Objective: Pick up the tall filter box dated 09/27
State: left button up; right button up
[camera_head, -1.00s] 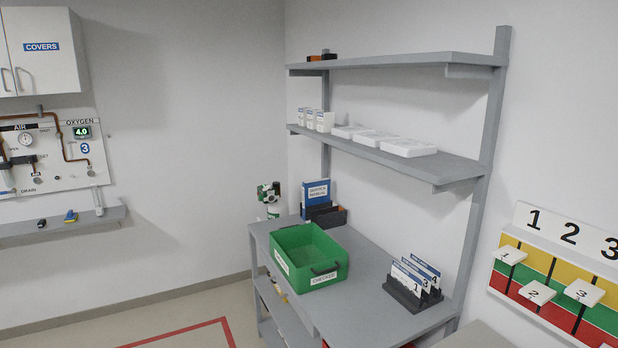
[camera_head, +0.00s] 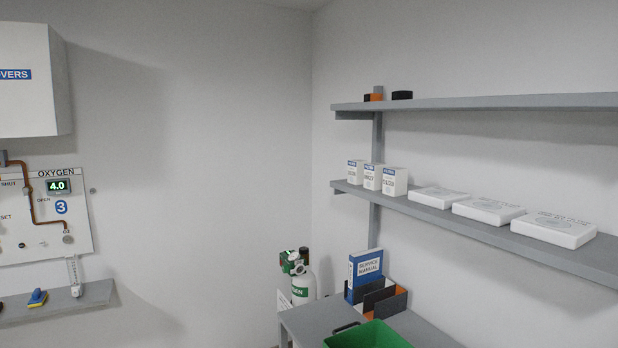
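Three tall white filter boxes with blue top bands stand upright in a row at the left end of the middle wall shelf: a left one (camera_head: 355,172), a middle one (camera_head: 372,177) and a right one (camera_head: 394,182). Each has dark date print on its front. The print is small and blurred; the middle box's looks most like 09/27, but I cannot read it surely. Neither of my grippers is in view.
The middle shelf (camera_head: 480,229) also holds three flat white boxes (camera_head: 488,210) to the right. An upper shelf (camera_head: 480,103) hangs above. Below are a bench (camera_head: 312,318) with a green bin (camera_head: 368,338) and blue service manual (camera_head: 365,270), and a green-and-white oxygen cylinder (camera_head: 303,287).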

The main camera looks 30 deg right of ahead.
aim_at(373, 171)
jog(key=i+z, duration=0.15)
jog(key=i, duration=0.4)
jog(key=i+j+z, duration=0.15)
jog(key=i, duration=0.4)
jog(key=i+j+z, duration=0.1)
jog(key=i+z, duration=0.15)
jog(key=z, duration=0.2)
jog(key=i+j+z, duration=0.2)
jog(key=z, duration=0.3)
jog(key=i+j+z, duration=0.2)
jog(key=z, duration=0.25)
jog(key=i+j+z, duration=0.15)
jog(key=j+z, duration=0.3)
jog(key=l, duration=0.1)
